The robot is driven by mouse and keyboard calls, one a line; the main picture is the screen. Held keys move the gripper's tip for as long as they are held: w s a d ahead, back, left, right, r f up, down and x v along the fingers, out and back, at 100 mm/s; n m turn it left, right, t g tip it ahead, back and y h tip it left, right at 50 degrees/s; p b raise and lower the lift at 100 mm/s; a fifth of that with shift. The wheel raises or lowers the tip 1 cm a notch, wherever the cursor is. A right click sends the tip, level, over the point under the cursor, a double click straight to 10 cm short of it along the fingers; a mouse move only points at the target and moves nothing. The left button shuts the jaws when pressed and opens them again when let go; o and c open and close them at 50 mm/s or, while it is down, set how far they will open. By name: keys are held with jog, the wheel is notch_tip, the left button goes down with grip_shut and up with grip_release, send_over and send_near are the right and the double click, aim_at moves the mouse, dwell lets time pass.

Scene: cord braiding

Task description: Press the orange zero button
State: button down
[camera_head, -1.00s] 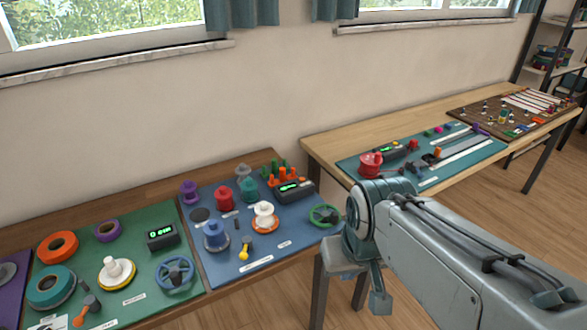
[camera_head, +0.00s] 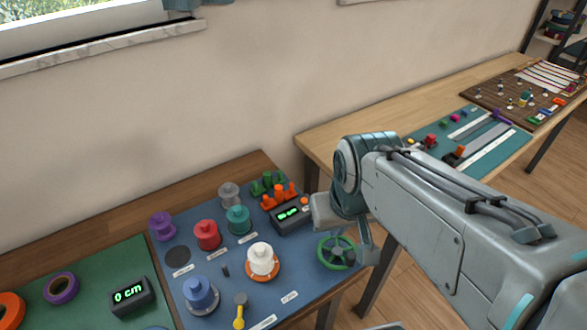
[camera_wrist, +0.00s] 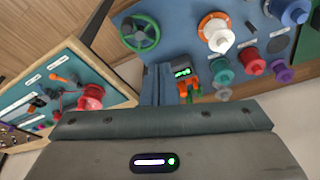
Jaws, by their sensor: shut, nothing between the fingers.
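A dark counter box (camera_head: 290,215) with a green lit display stands at the back right of the blue mat. A small orange button (camera_head: 305,202) shows on its top right. The counter box also shows in the wrist view (camera_wrist: 183,73), close to my fingers and partly hidden by them; I cannot make out the button there. My gripper (camera_head: 366,252) is shut and empty, to the right of the counter and near the green handwheel (camera_head: 336,252). In the wrist view my gripper (camera_wrist: 167,82) points toward the blue mat. I see no contact with the button.
Orange and green pegged pieces (camera_head: 279,196) stand right behind the counter. Several spools, including a white one (camera_head: 262,260), fill the blue mat (camera_head: 235,300). A second counter (camera_head: 130,295) stands on the green mat at left. A gap separates the two tables.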

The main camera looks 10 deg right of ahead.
jog(key=shift+s, duration=0.2)
jog(key=m+t+y, duration=0.5)
jog(key=m, duration=1.5)
send_over(304, 201)
notch_tip(304, 201, down, 9)
jog(key=shift+s+d+f, duration=0.2)
jog(key=shift+s+d, duration=0.05)
jog(key=shift+d, duration=0.2)
notch_tip(304, 201, down, 7)
jog(key=b, duration=0.5)
jog(key=shift+b, duration=0.35)
jog(key=shift+f+b, duration=0.9)
jog(key=shift+b, duration=0.1)
